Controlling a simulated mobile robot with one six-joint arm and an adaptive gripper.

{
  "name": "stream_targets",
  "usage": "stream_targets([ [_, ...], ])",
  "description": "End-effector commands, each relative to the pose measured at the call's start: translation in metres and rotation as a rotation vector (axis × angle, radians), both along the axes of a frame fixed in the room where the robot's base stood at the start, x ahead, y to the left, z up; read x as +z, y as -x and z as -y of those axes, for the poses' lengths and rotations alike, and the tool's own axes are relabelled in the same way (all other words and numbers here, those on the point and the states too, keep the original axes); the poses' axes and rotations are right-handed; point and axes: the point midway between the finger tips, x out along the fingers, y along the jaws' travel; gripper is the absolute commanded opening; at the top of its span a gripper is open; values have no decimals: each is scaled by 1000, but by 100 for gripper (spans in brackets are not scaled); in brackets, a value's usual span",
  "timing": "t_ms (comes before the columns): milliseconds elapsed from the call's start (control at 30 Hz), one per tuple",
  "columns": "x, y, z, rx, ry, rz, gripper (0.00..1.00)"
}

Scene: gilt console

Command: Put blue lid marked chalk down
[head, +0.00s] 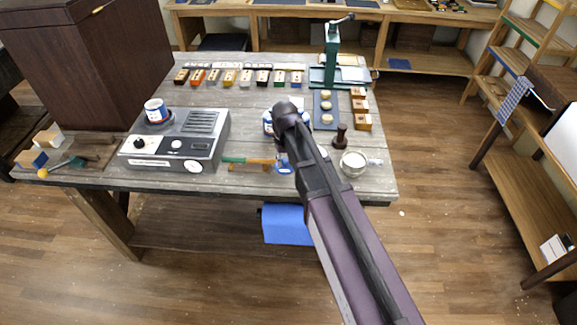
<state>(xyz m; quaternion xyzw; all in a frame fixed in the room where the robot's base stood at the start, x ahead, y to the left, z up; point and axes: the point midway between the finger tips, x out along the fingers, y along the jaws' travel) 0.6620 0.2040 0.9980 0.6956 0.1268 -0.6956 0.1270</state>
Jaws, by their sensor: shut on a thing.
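My gripper (283,152) is over the front middle of the grey wooden table, at the end of my dark arm. My arm and wrist hide most of its fingers. It is shut on a blue lid (284,168), of which only a small part shows below my wrist, close above or at the tabletop. I cannot tell whether the lid touches the table. Its marking is too small to read. A blue-and-white jar (267,122) stands just behind my wrist, partly hidden by it.
A grey device (178,150) and a blue-white can (155,110) stand left. A green-handled tool (240,160) lies beside my gripper. A round pale jar (353,163) and dark stamp (340,137) stand right. Small blocks line the back, near a green press (332,55). The table's front edge is close.

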Motion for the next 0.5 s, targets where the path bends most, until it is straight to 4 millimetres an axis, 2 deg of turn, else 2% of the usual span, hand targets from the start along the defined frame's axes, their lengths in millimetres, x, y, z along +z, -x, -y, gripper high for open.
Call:
stream_targets([
  [100,-2,-13,4,-2,0,0,8],
  [500,-35,-9,4,0,0,0,8],
])
